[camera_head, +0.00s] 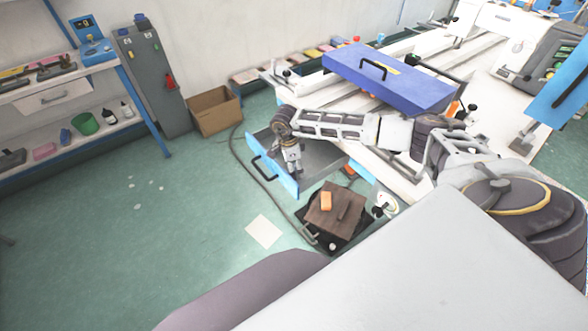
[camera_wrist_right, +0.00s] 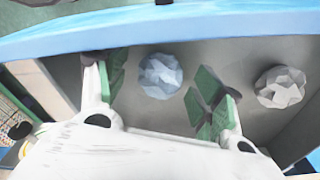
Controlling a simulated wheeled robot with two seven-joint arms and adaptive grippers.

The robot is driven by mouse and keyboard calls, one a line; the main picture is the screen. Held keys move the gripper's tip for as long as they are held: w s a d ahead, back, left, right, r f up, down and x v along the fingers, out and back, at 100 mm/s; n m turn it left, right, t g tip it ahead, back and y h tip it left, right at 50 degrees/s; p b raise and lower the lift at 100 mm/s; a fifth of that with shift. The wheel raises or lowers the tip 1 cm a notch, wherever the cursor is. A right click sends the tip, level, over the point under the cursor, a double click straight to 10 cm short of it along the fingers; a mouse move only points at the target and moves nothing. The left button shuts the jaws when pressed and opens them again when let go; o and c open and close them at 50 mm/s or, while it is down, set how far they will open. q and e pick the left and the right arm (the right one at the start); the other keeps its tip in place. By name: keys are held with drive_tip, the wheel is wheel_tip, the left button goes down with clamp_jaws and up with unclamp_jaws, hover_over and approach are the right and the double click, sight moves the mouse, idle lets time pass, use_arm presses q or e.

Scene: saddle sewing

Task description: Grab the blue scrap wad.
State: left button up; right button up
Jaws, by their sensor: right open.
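The blue scrap wad (camera_wrist_right: 160,76), a crumpled pale blue ball, lies on the grey floor of an open drawer in the right wrist view. My right gripper (camera_wrist_right: 162,96) is open, with a green-padded finger to either side of the wad in the picture. I cannot tell whether a pad touches it. In the head view my right gripper (camera_head: 292,167) points down into the blue-fronted drawer (camera_head: 270,165). The wad is hidden there. My left gripper is not in view.
A grey-white crumpled wad (camera_wrist_right: 281,87) lies right of the gripper in the same drawer. The drawer's blue front edge (camera_wrist_right: 200,28) runs close by. A brown block with an orange piece (camera_head: 326,200) stands below the drawer. A cardboard box (camera_head: 214,112) stands on the floor.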

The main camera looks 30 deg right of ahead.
drive_tip(key=shift+f, duration=0.15)
idle(0.3)
drive_tip(key=c, duration=0.8)
